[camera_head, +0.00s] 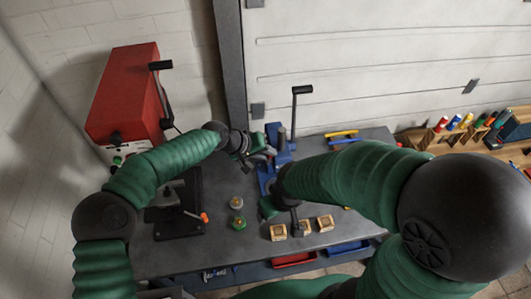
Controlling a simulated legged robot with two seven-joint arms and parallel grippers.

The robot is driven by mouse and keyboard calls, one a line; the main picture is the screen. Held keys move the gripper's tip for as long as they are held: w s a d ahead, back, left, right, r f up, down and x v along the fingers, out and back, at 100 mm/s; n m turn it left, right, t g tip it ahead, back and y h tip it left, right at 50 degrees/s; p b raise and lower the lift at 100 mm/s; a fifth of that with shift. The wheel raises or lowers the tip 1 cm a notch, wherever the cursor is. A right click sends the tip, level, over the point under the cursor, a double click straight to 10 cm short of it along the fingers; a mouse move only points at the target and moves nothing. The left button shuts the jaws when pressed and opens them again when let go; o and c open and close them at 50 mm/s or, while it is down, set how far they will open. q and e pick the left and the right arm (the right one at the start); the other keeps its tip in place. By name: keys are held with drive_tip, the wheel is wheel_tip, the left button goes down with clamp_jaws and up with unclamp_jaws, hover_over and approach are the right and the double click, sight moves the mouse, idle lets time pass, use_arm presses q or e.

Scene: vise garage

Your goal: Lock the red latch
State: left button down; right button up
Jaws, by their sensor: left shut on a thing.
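No part that is clearly a red latch shows. A small red-orange tip (203,217) is on the lever of a black clamp-like device (180,228) on the left of the workbench. My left gripper (264,150) is shut at the left side of the blue vise (267,182), well away from that tip. The part between its fingers is too small to make out clearly. My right gripper (282,212) is low over the bench, in front of the vise and near the wooden blocks. Its fingers are partly hidden, and I cannot tell their opening.
A red machine (125,95) with a black-knobbed lever stands at the left. A black-handled lever (302,90) rises behind the vise. Wooden blocks (278,232) and green-and-brass pieces (238,222) sit on the grey bench (215,245). Red (295,260) and blue bins are at its front.

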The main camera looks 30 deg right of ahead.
use_arm(q)
drive_tip(key=shift+w+r, duration=0.1)
drive_tip(key=c, duration=1.5)
unclamp_jaws()
drive_tip(key=shift+o, duration=1.1)
drive_tip(key=shift+w, duration=0.15)
drive_tip(key=shift+o, duration=0.4)
drive_tip(key=shift+w, duration=0.1)
drive_tip(key=shift+d, duration=0.1)
drive_tip(key=b+v, duration=0.6)
drive_tip(key=v, duration=1)
drive_tip(key=shift+a+r, duration=0.15)
drive_tip(key=shift+a, duration=0.05)
